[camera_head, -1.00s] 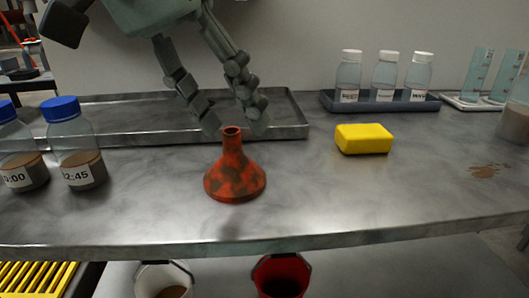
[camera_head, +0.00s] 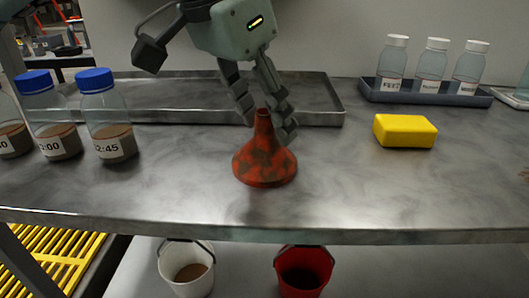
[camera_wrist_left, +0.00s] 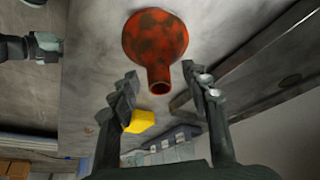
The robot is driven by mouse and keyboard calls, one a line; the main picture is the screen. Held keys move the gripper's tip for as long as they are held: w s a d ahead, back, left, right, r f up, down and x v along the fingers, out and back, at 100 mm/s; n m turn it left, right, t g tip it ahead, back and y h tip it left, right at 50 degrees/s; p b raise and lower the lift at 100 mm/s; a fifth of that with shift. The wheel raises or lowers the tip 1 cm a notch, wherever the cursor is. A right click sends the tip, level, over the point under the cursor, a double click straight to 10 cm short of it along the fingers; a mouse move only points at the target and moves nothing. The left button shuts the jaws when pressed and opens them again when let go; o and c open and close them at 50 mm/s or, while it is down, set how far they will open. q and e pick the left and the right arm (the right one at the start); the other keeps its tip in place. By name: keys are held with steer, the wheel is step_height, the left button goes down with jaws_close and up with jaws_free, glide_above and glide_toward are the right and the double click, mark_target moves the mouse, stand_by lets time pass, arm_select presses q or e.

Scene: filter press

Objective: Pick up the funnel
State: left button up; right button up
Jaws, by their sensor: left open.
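The red funnel (camera_head: 265,160) with dark stains stands on the metal bench, wide end down and narrow stem up. My left gripper (camera_head: 268,120) reaches down from above, its open fingers on either side of the stem. In the left wrist view the funnel (camera_wrist_left: 155,42) is at the top, its stem pointing toward the space between the open fingers (camera_wrist_left: 165,85). No finger is seen closed on it. In the left wrist view, a gripper-like part of my other arm (camera_wrist_left: 45,45) shows at the left edge; its jaws are too small to judge.
A metal tray (camera_head: 335,98) lies just behind the funnel. A yellow sponge (camera_head: 405,131) and a rack (camera_head: 480,98) of bottles are to the right. Blue-capped bottles (camera_head: 108,125) stand at left. White (camera_head: 187,270) and red (camera_head: 303,275) buckets are below the bench edge. The front bench is clear.

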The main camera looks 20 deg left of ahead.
arm_select(q)
jaws_close()
steer(key=shift+r, duration=0.1)
